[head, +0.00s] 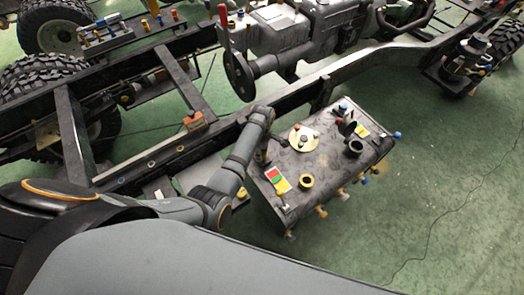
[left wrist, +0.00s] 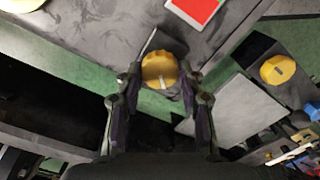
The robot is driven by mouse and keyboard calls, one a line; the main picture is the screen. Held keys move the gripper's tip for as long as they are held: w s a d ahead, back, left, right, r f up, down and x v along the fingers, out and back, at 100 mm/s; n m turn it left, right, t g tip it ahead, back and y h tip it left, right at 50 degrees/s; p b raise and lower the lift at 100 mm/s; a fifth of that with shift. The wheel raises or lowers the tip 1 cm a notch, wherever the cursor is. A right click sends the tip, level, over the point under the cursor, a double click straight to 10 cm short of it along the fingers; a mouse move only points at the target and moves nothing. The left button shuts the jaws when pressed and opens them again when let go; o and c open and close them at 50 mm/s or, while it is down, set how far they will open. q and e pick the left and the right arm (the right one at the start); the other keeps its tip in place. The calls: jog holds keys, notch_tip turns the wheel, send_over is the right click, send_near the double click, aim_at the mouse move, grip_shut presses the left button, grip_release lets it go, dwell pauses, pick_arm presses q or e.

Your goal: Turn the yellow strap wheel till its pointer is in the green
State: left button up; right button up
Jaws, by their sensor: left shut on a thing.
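A yellow round wheel (left wrist: 158,66), which I take for the strap wheel, sits between the fingertips of my left gripper (left wrist: 160,76) in the left wrist view. The fingers are shut on its sides. A short pale mark shows on its lower face. In the head view my left gripper (head: 262,154) is down at the near left end of the dark tank (head: 325,165), largely hidden by its own arm. A card (head: 276,179) with red, green and yellow parts lies on the tank top nearby. A red part of a card (left wrist: 196,10) shows in the wrist view. My right gripper is not in view.
The tank top also carries a pale yellow disc (head: 303,138), a yellow ring (head: 306,181) and a black cap (head: 354,148). Another yellow knob (left wrist: 278,69) stands right of the gripper. A chassis rail (head: 290,103) runs behind. Green floor (head: 450,190) is open at right.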

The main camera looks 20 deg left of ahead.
pick_arm(q)
jog(key=m+p, duration=0.2)
jog(key=shift+r+m+p, duration=0.2)
jog(key=shift+m+p, duration=0.1)
jog(key=shift+f+m+p, duration=0.1)
jog(key=shift+m+p, duration=0.55)
jog(key=shift+m, duration=0.35)
jog(key=shift+m+p, duration=0.4)
jog(key=shift+m, duration=0.4)
jog(key=shift+f, duration=0.15)
jog(key=o, duration=1.2)
jog(key=shift+c, duration=0.2)
notch_tip(320, 180, up, 12)
